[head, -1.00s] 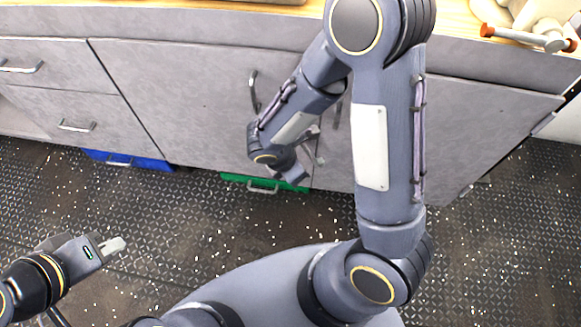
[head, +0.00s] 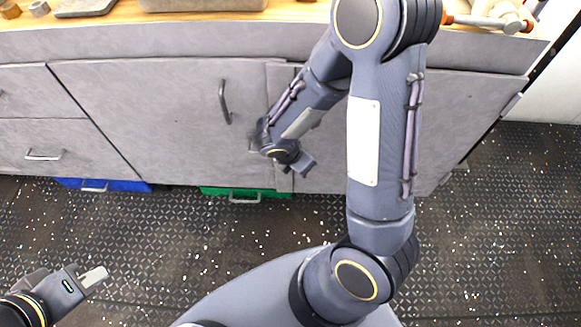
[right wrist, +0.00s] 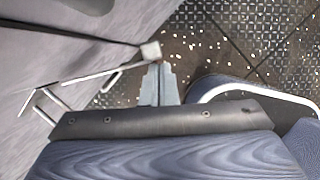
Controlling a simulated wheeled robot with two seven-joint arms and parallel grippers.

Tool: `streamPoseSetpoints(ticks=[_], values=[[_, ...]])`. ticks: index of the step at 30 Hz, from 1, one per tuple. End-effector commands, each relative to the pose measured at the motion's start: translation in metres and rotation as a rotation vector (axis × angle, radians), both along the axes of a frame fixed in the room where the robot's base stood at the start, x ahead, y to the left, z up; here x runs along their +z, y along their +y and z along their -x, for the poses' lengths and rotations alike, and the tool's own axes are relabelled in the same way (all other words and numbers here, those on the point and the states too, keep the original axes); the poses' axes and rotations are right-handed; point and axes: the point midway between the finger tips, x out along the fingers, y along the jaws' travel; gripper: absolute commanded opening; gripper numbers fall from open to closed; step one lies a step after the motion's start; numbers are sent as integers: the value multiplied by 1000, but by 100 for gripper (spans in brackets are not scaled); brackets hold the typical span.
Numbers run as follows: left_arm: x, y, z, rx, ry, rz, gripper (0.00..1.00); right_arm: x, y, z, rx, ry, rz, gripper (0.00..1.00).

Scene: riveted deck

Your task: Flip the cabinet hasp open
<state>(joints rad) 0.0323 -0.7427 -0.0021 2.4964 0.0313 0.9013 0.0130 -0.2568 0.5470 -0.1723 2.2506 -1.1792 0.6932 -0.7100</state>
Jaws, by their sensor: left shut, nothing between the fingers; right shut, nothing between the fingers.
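The grey cabinet (head: 165,110) stands across the head view, its left door carrying a dark bar handle (head: 225,102). My right forearm and wrist cover the seam between the doors, and I cannot make out the hasp in the head view. My right gripper (head: 308,166) is low in front of the cabinet. In the right wrist view its fingers (right wrist: 160,85) are together and empty. A thin metal bar with a pale block at its end (right wrist: 150,51) shows just beyond the fingertips; I cannot tell whether it is the hasp. My left gripper (head: 95,277) is shut and empty above the floor.
A green box (head: 222,192) and a blue box (head: 120,185) sit under the cabinet's lower edge. The wooden countertop (head: 300,12) holds several items. A metal handle (right wrist: 42,108) is close to my right gripper's left side. Patterned floor (head: 480,240) is open at right.

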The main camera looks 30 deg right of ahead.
Motion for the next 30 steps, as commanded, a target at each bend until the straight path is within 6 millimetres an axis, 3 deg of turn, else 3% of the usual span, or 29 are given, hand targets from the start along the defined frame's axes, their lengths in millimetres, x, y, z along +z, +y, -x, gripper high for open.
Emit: streamPoseSetpoints(ticks=[13, 30], values=[[1, 0, 0, 0, 0, 0, 0, 1, -7, -2, -1, -1, 2, 0], [0, 0, 0, 0, 0, 0, 0, 0, 12, -4, 0, -1, 1, 0]])
